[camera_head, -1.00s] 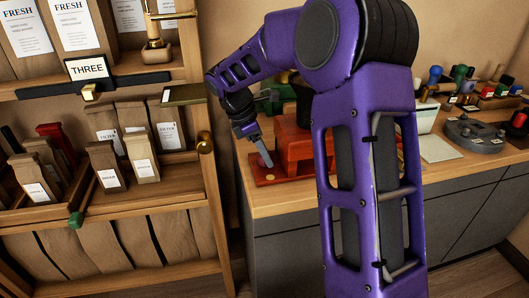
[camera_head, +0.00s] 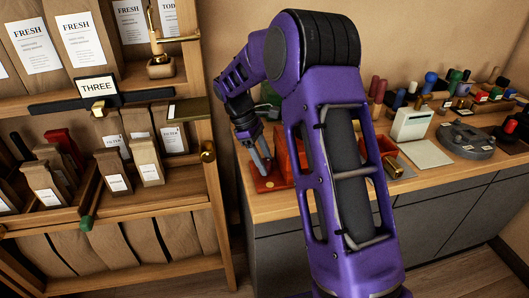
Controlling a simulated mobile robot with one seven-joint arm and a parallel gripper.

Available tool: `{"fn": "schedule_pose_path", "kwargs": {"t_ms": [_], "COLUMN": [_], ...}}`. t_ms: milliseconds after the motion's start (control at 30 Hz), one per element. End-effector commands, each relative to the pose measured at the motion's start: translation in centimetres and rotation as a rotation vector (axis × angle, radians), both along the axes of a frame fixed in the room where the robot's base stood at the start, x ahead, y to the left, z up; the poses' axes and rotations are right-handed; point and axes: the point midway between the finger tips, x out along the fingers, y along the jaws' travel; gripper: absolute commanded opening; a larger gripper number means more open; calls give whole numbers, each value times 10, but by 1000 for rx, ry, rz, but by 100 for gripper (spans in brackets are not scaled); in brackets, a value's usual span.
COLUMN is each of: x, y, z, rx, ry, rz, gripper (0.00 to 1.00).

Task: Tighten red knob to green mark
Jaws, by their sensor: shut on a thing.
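My gripper (camera_head: 262,167) points down at the left end of the counter, beside a red box-like body (camera_head: 283,158) on a red base (camera_head: 268,185). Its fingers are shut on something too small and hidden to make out. A small brass-coloured disc (camera_head: 270,184) shows on the base below the fingertips. My purple arm covers much of the red body. I cannot make out a red knob or a green mark there with certainty. A red-topped black piece (camera_head: 521,116) stands at the far right of the counter.
Left of the counter stands a wooden shelf (camera_head: 225,225) with packets and a brass knob (camera_head: 208,151). On the counter (camera_head: 424,176) to the right are a white device (camera_head: 411,124), a grey round holder (camera_head: 465,140) and several coloured handles. The front counter edge between them is clear.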

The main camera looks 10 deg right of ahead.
Motion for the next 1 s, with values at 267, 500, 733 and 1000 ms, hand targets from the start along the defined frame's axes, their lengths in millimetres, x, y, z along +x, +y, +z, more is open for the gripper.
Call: {"fn": "schedule_pose_path", "kwargs": {"t_ms": [267,500,733,1000], "x": [1,1,2,2], "y": [0,0,0,0], "z": [3,1,0,0], "rx": [0,1,2,3], "ry": [0,-1,-2,-3], "rz": [-251,-420,-520,-563], "gripper": [0,0,0,0]}}
